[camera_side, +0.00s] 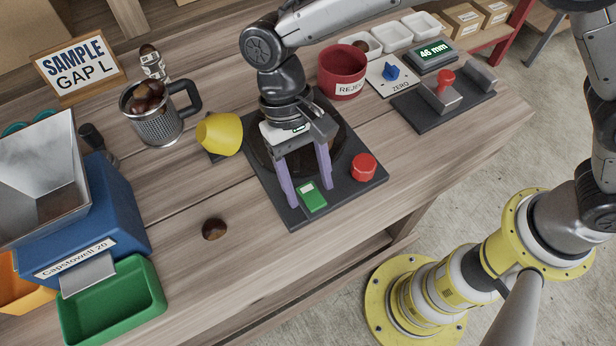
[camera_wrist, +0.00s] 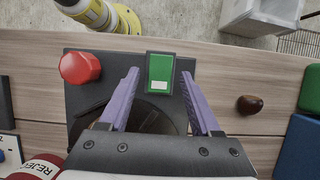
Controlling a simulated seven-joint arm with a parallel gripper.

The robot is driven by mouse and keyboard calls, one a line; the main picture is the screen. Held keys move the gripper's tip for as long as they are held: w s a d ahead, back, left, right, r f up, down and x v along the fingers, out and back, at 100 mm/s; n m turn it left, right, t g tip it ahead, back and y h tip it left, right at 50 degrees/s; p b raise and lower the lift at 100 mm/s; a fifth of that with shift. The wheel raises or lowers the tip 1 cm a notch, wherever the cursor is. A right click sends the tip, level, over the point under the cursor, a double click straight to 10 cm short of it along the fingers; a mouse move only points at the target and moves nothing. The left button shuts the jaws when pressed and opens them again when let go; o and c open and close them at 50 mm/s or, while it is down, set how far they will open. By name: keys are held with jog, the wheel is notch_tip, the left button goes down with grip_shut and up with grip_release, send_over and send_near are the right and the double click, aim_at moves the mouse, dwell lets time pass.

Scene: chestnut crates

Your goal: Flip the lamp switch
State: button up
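A green switch block (camera_side: 311,196) with a small pale patch sits at the front edge of a dark square base plate (camera_side: 297,214). It also shows in the wrist view (camera_wrist: 160,68), between my fingertips. My gripper (camera_side: 308,194) points down with its two purple fingers apart and nothing held. In the wrist view my gripper (camera_wrist: 160,76) has one fingertip on each side of the switch, with a gap to each. I cannot tell how high the tips are. A yellow lamp-like shade (camera_side: 220,134) stands left of the plate. The dark round disc on the plate is partly hidden by my gripper.
A red knob (camera_side: 364,167) sits on the plate, right of the switch. A red reject pot (camera_side: 342,72) stands behind. A chestnut (camera_side: 214,229) lies on open wood to the left. A mug (camera_side: 156,119), blue hopper (camera_side: 98,225) and green tray (camera_side: 150,290) are farther left.

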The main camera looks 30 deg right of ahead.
aim_at(304, 185)
grip_shut()
jog(key=shift+s, duration=0.1)
jog(key=shift+s+r+t, duration=0.1)
jog(key=shift+s+t, duration=0.05)
jog(key=shift+t, duration=0.55)
jog(key=shift+s+t, duration=0.15)
jog(key=shift+t, duration=0.55)
jog(key=shift+o, duration=0.7)
grip_release()
notch_tip(304, 185, up, 14)
jog(key=w, duration=0.2)
